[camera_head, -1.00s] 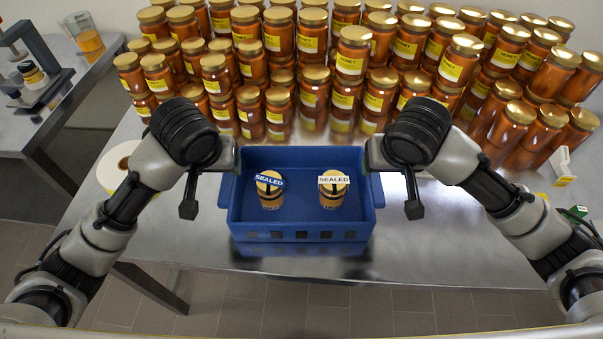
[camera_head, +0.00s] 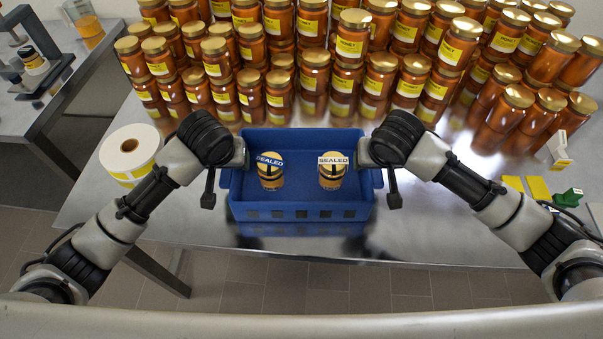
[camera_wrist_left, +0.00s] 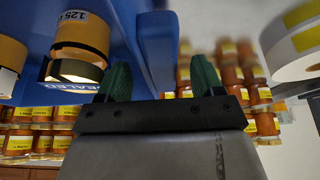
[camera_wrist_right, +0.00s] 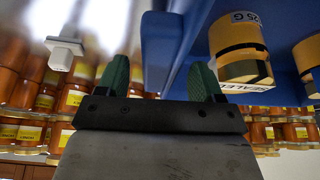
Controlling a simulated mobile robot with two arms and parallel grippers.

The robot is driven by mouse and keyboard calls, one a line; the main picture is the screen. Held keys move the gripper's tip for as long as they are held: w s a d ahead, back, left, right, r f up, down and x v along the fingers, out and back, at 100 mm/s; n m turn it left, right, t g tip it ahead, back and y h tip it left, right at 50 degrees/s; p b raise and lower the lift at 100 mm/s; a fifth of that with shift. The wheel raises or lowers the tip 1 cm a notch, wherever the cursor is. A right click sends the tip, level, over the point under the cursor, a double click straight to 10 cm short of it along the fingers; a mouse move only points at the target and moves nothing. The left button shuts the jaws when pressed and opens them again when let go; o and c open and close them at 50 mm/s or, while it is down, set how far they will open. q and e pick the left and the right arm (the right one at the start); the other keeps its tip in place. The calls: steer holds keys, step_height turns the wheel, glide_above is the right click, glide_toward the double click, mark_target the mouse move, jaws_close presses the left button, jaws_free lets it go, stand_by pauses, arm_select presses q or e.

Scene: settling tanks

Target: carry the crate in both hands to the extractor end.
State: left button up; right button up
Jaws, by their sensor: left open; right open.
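The blue crate (camera_head: 300,212) stands on the steel table and holds two jars with SEALED strips, a left jar (camera_head: 270,172) and a right jar (camera_head: 332,171). My left gripper (camera_head: 243,153) is at the crate's left end and is open. In the left wrist view the crate's blue end flange (camera_wrist_left: 156,45) lies ahead, between the lines of the two green fingers. My right gripper (camera_head: 363,153) is at the right end, also open. In the right wrist view the other end flange (camera_wrist_right: 160,45) likewise lies between the finger lines. Contact is not clear.
Many stacked honey jars (camera_head: 350,50) stand close behind the crate. A label roll (camera_head: 130,152) is at the table's left. A white stand (camera_head: 558,150), yellow cards (camera_head: 526,188) and a green item (camera_head: 568,197) lie at the right. A side table with a device (camera_head: 35,60) is far left.

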arm_select(q)
steer(key=shift+w+f, duration=0.15)
steer(key=shift+f, duration=0.35)
arm_select(e)
steer(key=shift+w+f, duration=0.15)
steer(key=shift+f, duration=0.35)
arm_select(q)
jaws_close()
arm_select(e)
jaws_close()
arm_select(q)
steer(key=shift+r, duration=0.1)
arm_select(e)
steer(key=shift+r, duration=0.1)
